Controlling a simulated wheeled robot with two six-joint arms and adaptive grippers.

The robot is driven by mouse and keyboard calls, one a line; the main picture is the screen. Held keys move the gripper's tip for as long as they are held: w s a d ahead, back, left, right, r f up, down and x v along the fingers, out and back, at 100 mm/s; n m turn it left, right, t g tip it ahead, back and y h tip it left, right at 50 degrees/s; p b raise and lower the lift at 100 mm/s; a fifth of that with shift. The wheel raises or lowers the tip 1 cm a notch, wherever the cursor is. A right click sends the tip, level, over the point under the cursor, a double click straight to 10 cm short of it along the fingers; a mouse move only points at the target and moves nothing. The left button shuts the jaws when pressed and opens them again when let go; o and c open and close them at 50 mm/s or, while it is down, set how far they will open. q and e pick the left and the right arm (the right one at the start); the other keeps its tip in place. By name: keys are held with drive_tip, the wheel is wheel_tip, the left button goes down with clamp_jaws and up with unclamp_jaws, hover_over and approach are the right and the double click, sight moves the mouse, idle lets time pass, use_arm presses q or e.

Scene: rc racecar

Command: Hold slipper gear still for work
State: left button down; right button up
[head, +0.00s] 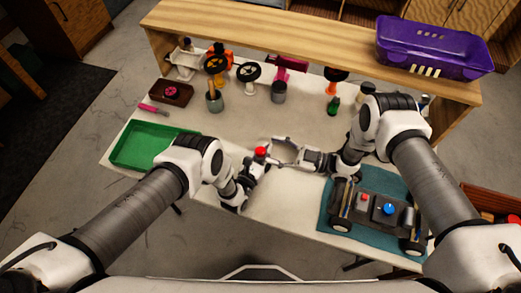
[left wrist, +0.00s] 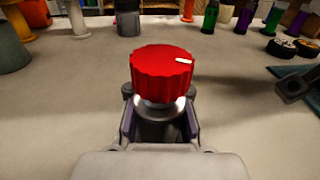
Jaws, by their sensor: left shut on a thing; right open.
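The red ribbed gear (left wrist: 161,72), with a short white mark on its top, is upright between the fingers of my left gripper (left wrist: 160,115) in the left wrist view. My left gripper is shut on it at its grey lower part. In the head view the red gear (head: 261,152) shows above the left gripper (head: 257,165), over the middle front of the table. My right gripper (head: 278,152) is open, its fingers spread just right of the gear. Whether it touches the gear I cannot tell.
The racecar chassis (head: 372,207) sits on a teal mat (head: 325,215) at the right. A green tray (head: 140,157) lies at the left. Several tools and holders stand at the back under a wooden shelf (head: 300,48) with a purple basket (head: 430,55). The table middle is clear.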

drive_tip(key=n+g, duration=0.2)
drive_tip(key=n, duration=0.3)
drive_tip(key=n+g, duration=0.2)
drive_tip(key=n, duration=2.8)
approach(260, 150)
drive_tip(key=shift+s+a+r+h, duration=0.15)
drive_tip(key=shift+a+h, duration=0.25)
drive_tip(key=shift+a, duration=0.8)
drive_tip(key=shift+a+n, duration=0.25)
drive_tip(key=shift+n, duration=0.05)
drive_tip(key=a, duration=0.7)
drive_tip(key=shift+t, duration=0.3)
clamp_jaws()
